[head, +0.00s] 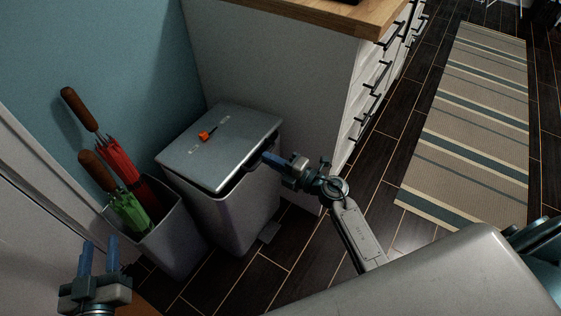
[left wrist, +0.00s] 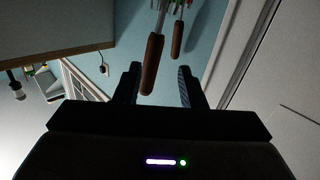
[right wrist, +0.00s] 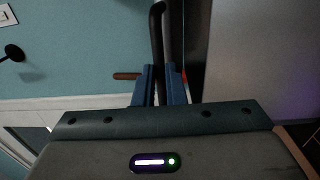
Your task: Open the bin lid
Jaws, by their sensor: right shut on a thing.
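The grey bin (head: 235,212) stands against the white cabinet, its flat silver lid (head: 225,152) on top. A dark gap shows under the lid's right front edge. My right gripper (head: 268,158) is at that edge. In the right wrist view its fingers (right wrist: 160,72) are shut on a dark bar (right wrist: 157,25), which appears to be the lid's handle. My left gripper (head: 100,243) is open and empty at the lower left, apart from the bin. Its fingers are spread in the left wrist view (left wrist: 160,72).
A small orange object (head: 207,134) lies on the lid. Left of the bin, a grey umbrella stand (head: 180,235) holds a red umbrella (head: 118,160) and a green umbrella (head: 130,212). A striped rug (head: 470,110) lies right, with dark floor between it and the bin.

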